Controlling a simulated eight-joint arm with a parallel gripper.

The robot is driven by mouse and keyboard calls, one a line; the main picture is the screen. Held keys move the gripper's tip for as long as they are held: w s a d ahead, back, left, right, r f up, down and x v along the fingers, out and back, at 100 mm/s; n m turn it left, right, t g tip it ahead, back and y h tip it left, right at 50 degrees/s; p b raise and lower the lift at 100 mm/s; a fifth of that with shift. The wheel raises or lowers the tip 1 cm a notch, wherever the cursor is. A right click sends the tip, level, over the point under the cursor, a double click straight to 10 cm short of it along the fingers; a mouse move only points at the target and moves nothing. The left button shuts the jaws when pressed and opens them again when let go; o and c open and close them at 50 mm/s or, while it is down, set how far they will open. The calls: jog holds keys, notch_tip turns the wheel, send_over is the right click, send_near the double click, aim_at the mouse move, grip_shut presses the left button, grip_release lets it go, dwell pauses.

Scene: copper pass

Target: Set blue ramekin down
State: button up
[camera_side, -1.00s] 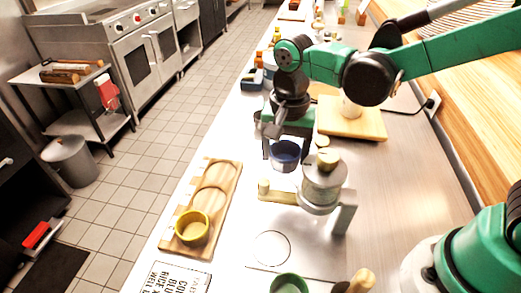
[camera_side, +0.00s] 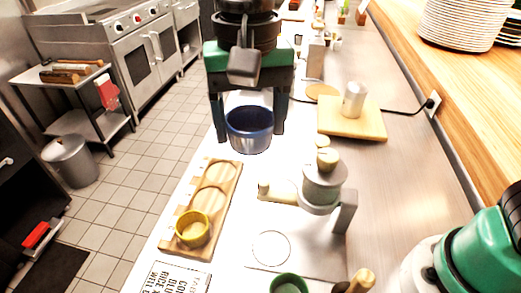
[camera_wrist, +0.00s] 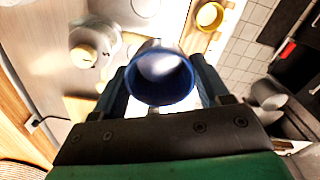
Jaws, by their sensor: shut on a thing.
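The blue ramekin (camera_side: 249,130) is held upright in the air between the fingers of my gripper (camera_side: 248,118), which is shut on it. In the wrist view the blue ramekin (camera_wrist: 160,78) sits between the two fingertips, its open mouth facing the camera. A wooden tray (camera_side: 222,218) with round recesses lies on the counter, below and to the left of the ramekin in the side view. A yellow ramekin (camera_side: 192,228) stands in the tray's nearest recess. The other recesses look empty. A green ramekin (camera_side: 289,284) is partly cut off at the bottom edge.
A grey grinder-like device (camera_side: 323,185) stands on the counter to the right of the tray. A wooden board (camera_side: 352,122) with a metal cup (camera_side: 354,99) lies behind it. A printed card (camera_side: 180,277) lies at the front.

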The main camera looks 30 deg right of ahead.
aim_at(237, 289)
jog(key=s+a+n, duration=0.4)
jog(key=s+a, duration=0.3)
notch_tip(237, 289, down, 20)
jog(key=shift+w+a+f, duration=0.1)
jog(key=shift+w+a, duration=0.05)
jog(key=o, duration=1.3)
jog(key=shift+f, duration=0.15)
notch_tip(237, 289, up, 12)
jog(key=shift+r, duration=0.2)
